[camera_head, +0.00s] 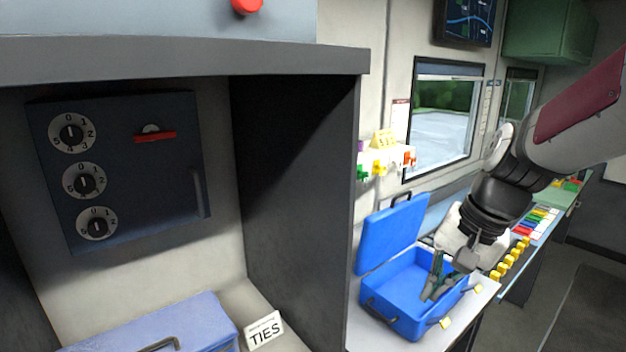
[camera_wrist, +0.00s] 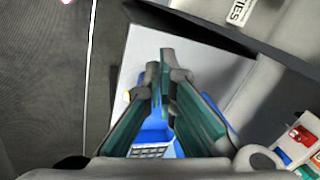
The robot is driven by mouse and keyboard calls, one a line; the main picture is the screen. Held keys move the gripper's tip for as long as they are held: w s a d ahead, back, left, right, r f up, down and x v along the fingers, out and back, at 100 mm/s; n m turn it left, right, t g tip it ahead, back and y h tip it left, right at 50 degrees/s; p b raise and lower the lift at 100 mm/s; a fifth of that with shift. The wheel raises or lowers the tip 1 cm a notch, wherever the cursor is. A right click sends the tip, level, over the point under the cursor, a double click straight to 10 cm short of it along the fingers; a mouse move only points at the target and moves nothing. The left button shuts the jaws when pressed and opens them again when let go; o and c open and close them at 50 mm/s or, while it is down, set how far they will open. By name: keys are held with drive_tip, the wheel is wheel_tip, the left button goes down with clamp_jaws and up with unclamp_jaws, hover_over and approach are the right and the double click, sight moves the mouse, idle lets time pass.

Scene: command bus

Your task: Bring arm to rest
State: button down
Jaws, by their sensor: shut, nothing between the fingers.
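My gripper (camera_head: 430,293) hangs from my arm at the right of the head view, its fingers pointing down and left over the open blue box (camera_head: 391,322). The fingers overlap the box in the picture; I cannot tell how high above it they are. In the wrist view my gripper (camera_wrist: 163,58) has its two green-grey fingers close together at the tips, shut and empty. Part of the blue box (camera_wrist: 157,136) shows between and behind the fingers, with a dark grid-like thing (camera_wrist: 150,151) there.
A dark shelf unit with a dial safe (camera_head: 120,170) fills the left. A blue-grey case (camera_head: 165,325) and a TIES card (camera_head: 264,331) lie in it. Yellow items (camera_head: 508,262) line the counter at right. A window (camera_head: 440,115) is behind. Open floor (camera_head: 580,310) lies at lower right.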

drive_tip(key=s+r+n+t, duration=0.1)
drive_tip(key=s+n, duration=0.1)
drive_tip(key=s, duration=0.2)
drive_tip(key=s+r+n+t+h+b, duration=0.1)
drive_tip(key=s+r+n, duration=0.1)
drive_tip(key=s, duration=0.3)
drive_tip(key=s+r+n+t+h, duration=0.1)
drive_tip(key=s+n, duration=0.1)
drive_tip(key=s, duration=0.3)
drive_tip(key=shift+a+r+n, duration=0.2)
drive_tip(key=shift+r+n, duration=0.15)
drive_tip(key=shift+n, duration=0.05)
